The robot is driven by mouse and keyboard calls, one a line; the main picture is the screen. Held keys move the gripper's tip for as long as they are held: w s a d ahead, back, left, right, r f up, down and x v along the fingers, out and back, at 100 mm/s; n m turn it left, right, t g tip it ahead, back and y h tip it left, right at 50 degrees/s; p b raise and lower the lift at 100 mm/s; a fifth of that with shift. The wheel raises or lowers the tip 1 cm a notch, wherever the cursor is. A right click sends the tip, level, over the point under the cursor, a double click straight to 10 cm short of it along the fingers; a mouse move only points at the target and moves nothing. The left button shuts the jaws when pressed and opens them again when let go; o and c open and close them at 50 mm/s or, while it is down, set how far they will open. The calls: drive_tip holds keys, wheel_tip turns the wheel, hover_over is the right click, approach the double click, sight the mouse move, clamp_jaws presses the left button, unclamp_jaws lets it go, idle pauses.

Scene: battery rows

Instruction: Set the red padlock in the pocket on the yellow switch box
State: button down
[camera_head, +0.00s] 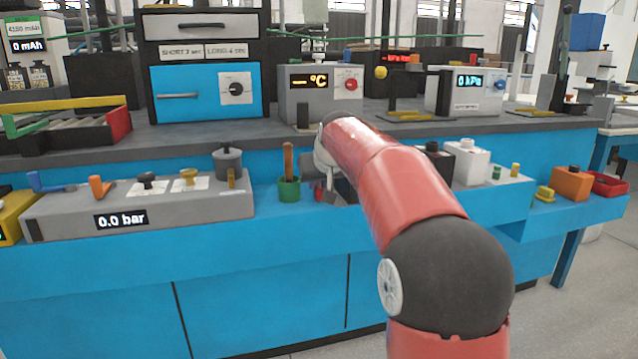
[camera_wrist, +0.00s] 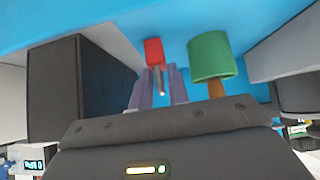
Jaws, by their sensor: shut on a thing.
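My gripper (camera_wrist: 162,78) is shut on the red padlock (camera_wrist: 154,50), which sticks out past the fingertips in the wrist view. In the head view my gripper (camera_head: 318,186) is low over the blue front ledge, partly hidden behind my red arm. A bit of red (camera_head: 319,195) shows there, just right of the green cup. A yellow box (camera_head: 14,217) is cut off by the left edge of the head view. It may be the yellow switch box; its pocket cannot be made out.
The green cup (camera_head: 289,190) with a brown handle stands close beside my gripper; it also shows in the wrist view (camera_wrist: 210,56). A long grey panel (camera_head: 140,222) reading 0.0 bar lies to its left. A dark box (camera_wrist: 75,100) stands close on the wrist view's left.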

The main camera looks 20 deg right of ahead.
drive_tip(key=c, duration=1.8)
unclamp_jaws()
drive_tip(key=shift+f, duration=0.15)
drive_tip(key=o, duration=0.5)
drive_tip(key=shift+c, duration=0.2)
drive_tip(key=shift+r, duration=0.25)
drive_tip(key=v, duration=1.2)
drive_tip(key=shift+p, duration=0.45)
